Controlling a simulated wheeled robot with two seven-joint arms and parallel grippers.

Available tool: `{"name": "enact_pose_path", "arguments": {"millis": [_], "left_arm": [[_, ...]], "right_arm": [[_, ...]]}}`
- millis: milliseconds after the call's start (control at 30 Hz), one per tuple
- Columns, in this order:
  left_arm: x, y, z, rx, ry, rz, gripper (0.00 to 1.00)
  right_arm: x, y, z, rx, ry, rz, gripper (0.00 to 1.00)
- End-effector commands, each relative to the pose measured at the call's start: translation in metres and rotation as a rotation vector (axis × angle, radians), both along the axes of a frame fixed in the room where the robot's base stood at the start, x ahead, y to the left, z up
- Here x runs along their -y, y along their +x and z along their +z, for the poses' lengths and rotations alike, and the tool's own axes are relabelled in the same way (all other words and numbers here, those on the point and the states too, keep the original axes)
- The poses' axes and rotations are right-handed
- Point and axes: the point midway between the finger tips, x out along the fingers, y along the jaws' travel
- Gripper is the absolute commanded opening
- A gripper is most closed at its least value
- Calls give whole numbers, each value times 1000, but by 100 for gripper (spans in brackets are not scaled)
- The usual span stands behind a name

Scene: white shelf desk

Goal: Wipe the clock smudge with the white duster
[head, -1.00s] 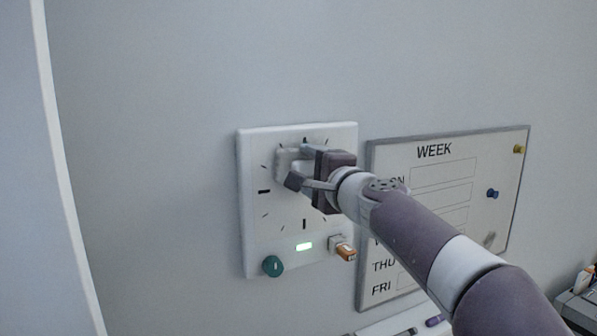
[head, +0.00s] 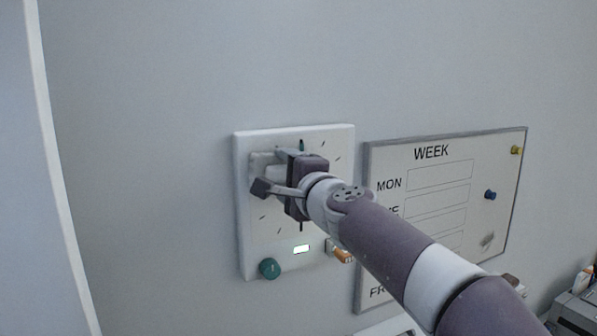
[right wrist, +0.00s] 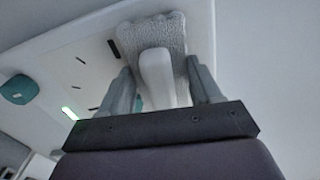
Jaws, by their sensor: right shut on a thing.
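My right gripper (head: 270,174) is shut on the handle of the white duster (right wrist: 160,75) in front of the clock (head: 252,240), a white wall panel with dark hour marks. In the right wrist view the handle sits between both fingers, and the fluffy grey-white pad (right wrist: 150,28) lies at the panel face. In the head view the duster (head: 259,160) covers the upper left of the dial. I cannot make out a smudge; the gripper and duster hide part of the face. My left gripper is in neither view.
The panel has a teal knob (head: 269,268), a lit indicator (head: 301,249) and an orange-and-white switch (head: 342,254) along its bottom. A WEEK whiteboard (head: 480,150) with pins hangs to the right, partly behind my right arm. Bare wall surrounds the clock's left and top.

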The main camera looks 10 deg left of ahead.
Motion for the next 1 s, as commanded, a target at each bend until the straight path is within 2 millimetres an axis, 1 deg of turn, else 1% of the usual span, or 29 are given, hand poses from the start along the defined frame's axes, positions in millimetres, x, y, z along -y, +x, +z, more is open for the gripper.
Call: {"name": "enact_pose_path", "arguments": {"millis": [33,133,400,467,600,800,900,1000], "left_arm": [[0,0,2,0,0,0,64],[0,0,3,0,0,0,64],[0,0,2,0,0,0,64],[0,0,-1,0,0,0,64],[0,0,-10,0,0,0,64],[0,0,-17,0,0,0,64],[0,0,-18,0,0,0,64],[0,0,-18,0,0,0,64]], "right_arm": [[-6,-3,1,-1,0,2,39],[-13,-7,1,-1,0,2,39],[-13,-8,-1,-1,0,1,39],[-10,-12,-2,0,1,1,39],[1,-28,-2,1,0,0,39],[15,-49,-1,1,-1,0,39],[20,-55,-1,-1,-1,0,39],[21,-57,0,-1,1,0,39]]}}
